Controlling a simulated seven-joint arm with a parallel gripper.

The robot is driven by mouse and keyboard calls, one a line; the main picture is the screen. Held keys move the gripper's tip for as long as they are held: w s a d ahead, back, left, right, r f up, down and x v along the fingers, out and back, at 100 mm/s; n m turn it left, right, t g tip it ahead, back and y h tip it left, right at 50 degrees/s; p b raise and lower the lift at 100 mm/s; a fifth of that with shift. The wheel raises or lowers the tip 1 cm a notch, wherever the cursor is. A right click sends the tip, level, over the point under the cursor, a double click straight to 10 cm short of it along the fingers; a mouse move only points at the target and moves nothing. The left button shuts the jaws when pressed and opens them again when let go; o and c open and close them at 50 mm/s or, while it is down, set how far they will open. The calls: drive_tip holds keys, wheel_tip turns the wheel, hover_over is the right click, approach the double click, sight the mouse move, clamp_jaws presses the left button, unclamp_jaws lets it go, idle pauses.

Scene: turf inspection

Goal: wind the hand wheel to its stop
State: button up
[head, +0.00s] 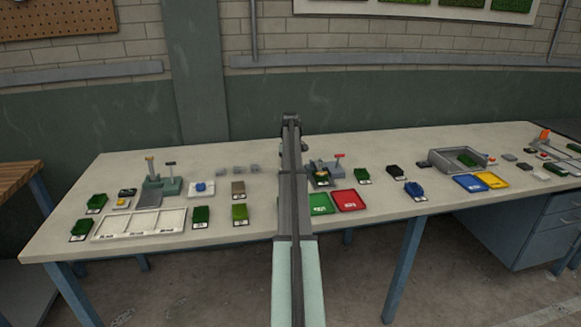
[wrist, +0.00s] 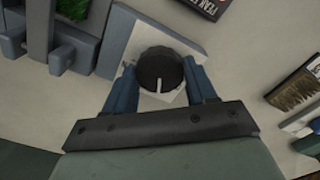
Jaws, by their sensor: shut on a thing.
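The hand wheel (wrist: 160,68) is a black, ridged round knob with a white pointer line, seen in the wrist view. It sits on a pale plate (wrist: 128,88) beside a grey-blue fixture (wrist: 118,35). The white line points down toward my gripper's palm. My gripper (wrist: 161,80) has a blue finger on each side of the wheel and is shut on it. In the head view my arm covers the middle of the bench, so the wheel and the fingertips are hidden there.
On the long bench (head: 385,205), a green tray (head: 321,204) and a red tray (head: 349,201) lie right of my arm. A red-topped fixture (head: 331,168) stands just behind them. A blue tray (head: 470,184) and a yellow tray (head: 490,180) lie farther right. Turf samples are spread around.

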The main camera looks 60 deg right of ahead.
drive_tip(key=m, duration=0.4)
drive_tip(key=shift+m, duration=0.3)
drive_tip(key=m, duration=1.4)
drive_tip(key=shift+m, duration=0.4)
drive_tip(key=o, duration=1)
drive_tip(key=shift+o, duration=0.2)
wheel_tip(320, 180, up, 14)
drive_tip(key=shift+f, duration=0.1)
idle(0.3)
